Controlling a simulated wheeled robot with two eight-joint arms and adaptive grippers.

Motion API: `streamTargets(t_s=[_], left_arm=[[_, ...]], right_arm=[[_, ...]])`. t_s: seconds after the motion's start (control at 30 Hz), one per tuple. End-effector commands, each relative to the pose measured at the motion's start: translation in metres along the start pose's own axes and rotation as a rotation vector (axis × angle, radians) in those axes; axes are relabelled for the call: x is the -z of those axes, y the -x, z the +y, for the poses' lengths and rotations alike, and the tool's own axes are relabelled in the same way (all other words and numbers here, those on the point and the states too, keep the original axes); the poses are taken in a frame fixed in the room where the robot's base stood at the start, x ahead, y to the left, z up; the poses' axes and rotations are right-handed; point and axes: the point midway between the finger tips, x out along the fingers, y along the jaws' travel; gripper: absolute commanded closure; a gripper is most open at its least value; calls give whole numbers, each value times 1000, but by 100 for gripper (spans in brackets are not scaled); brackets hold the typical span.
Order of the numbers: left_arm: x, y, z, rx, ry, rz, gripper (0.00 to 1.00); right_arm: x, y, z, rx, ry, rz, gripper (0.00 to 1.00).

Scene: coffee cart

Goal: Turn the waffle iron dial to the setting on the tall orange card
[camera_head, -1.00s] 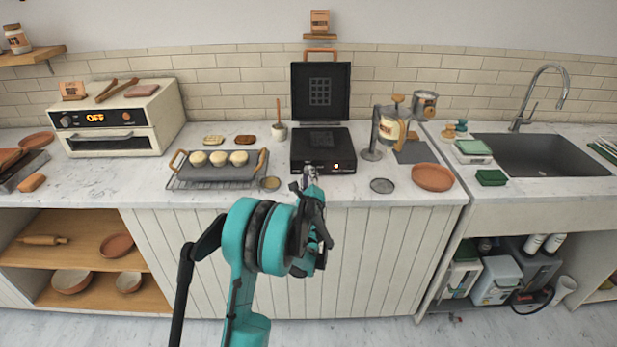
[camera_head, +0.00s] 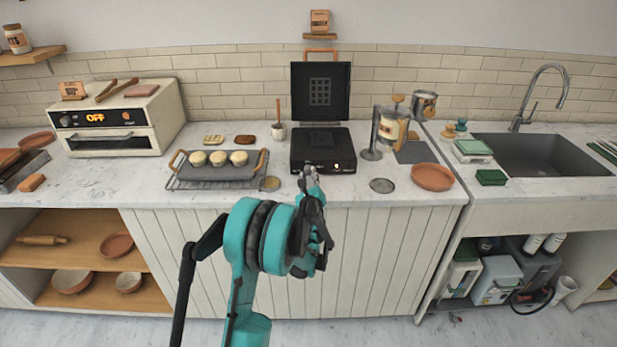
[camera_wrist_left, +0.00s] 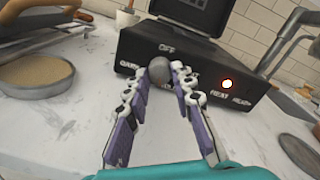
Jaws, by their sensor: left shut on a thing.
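The waffle iron (camera_head: 322,151) stands open on the counter with its lid up. Its front shows in the left wrist view (camera_wrist_left: 188,62), with "OFF" above the grey round dial (camera_wrist_left: 160,71), a word like "DARK" at its left and a lit orange lamp at right. My left gripper (camera_head: 309,172) is at the front of the iron. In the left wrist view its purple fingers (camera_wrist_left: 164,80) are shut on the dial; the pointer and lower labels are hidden. An orange card (camera_head: 320,20) stands on the small wall shelf; its print is too small to read. My right gripper is out of view.
Another orange card (camera_head: 72,90) stands on the oven (camera_head: 118,122). A grey tray with pastries (camera_head: 218,172) is left of the iron. A French press (camera_head: 391,128), a dark disc (camera_head: 382,186) and a terracotta plate (camera_head: 432,177) are at right.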

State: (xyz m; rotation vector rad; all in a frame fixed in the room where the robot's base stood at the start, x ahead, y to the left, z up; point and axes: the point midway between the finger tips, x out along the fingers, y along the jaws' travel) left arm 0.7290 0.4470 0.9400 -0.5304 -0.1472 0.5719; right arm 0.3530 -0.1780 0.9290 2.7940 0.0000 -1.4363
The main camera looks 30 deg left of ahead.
Motion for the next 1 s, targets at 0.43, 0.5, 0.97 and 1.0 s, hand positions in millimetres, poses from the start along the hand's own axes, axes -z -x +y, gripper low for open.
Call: streamTargets(t_s=[0.43,0.5,0.97,1.0], left_arm=[[0,0,0,0,2,1,55],[0,0,0,0,2,1,55],[1,72,-1,2,2,2,55],[1,81,-1,3,2,2,55]], right_arm=[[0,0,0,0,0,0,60],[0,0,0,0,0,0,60],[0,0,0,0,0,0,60],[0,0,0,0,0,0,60]])
